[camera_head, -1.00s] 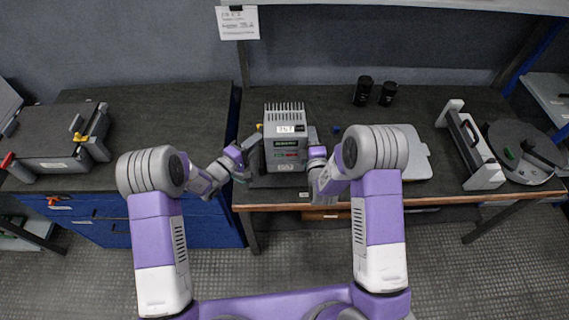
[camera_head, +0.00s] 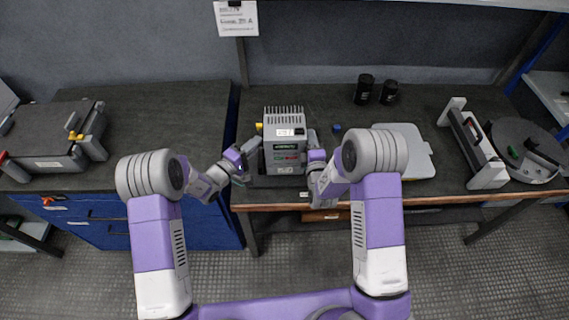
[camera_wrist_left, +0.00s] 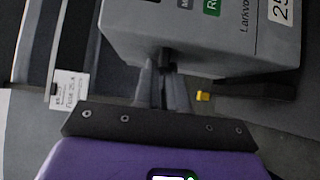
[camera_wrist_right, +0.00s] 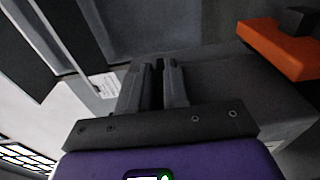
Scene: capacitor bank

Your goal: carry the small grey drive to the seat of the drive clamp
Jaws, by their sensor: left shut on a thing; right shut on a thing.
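The small grey drive (camera_head: 285,150), a finned box with a white label, is upright between my two grippers over the middle bench. My left gripper (camera_head: 246,150) is at its left side; in the left wrist view its fingers (camera_wrist_left: 163,88) are shut on a dark tab of the drive (camera_wrist_left: 215,35). My right gripper (camera_head: 317,158) is at its right side; in the right wrist view its fingers (camera_wrist_right: 158,85) are close together, their grip partly hidden. A yellow-tipped dark bar (camera_wrist_left: 245,91) lies beside the drive, possibly part of the drive clamp. I cannot tell whether the drive touches anything below.
A grey device with yellow and red parts (camera_head: 50,148) stands on the left bench. Two black cups (camera_head: 364,88), a grey flat case (camera_head: 408,140), a white-ended frame (camera_head: 487,170) and a round device (camera_head: 530,160) are on the middle bench. Bare bench top lies behind the drive.

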